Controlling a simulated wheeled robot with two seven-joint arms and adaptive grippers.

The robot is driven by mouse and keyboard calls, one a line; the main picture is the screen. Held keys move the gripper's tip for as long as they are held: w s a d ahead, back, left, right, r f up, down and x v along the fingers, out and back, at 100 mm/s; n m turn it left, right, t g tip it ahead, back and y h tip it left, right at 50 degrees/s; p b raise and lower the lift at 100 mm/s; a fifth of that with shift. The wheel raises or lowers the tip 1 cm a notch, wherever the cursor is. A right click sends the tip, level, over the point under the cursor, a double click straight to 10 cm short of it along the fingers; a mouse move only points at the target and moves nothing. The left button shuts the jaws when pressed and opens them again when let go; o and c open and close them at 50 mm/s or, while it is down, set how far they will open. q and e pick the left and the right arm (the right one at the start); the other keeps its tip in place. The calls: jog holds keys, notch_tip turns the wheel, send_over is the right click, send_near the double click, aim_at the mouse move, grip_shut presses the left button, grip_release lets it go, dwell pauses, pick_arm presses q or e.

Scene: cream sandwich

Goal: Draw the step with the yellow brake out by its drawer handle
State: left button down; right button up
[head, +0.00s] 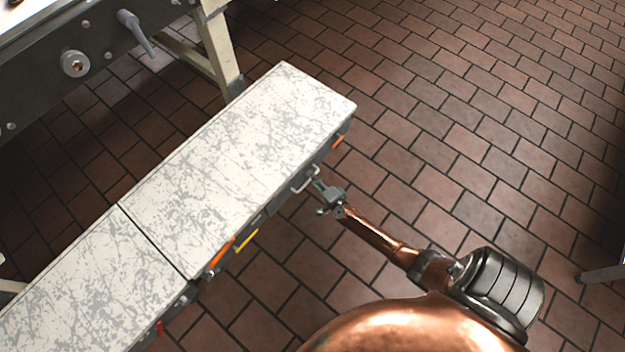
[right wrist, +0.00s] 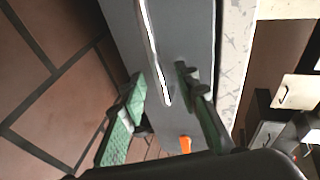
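The step (head: 245,165) with the scuffed white top stands in the middle of the head view. Its yellow brake (head: 248,241) sits low on its near side. The pale drawer handle (head: 305,179) is on the same side, farther right. My right gripper (head: 320,187) is at the handle. In the right wrist view, its green-padded fingers are open, one on each side of the handle's lower end (right wrist: 166,98). I cannot tell whether either finger touches the bar. The step's grey front (right wrist: 190,35) lies behind the handle. My left gripper is out of view.
Orange pieces (head: 222,255) sit at both ends of the step's near side. Another white-topped step (head: 80,285) adjoins it at lower left, with a red piece (head: 160,328). A dark machine (head: 110,60) stands at upper left.

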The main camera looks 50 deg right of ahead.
jog(key=shift+c, duration=0.6)
grip_shut()
dwell(0.3)
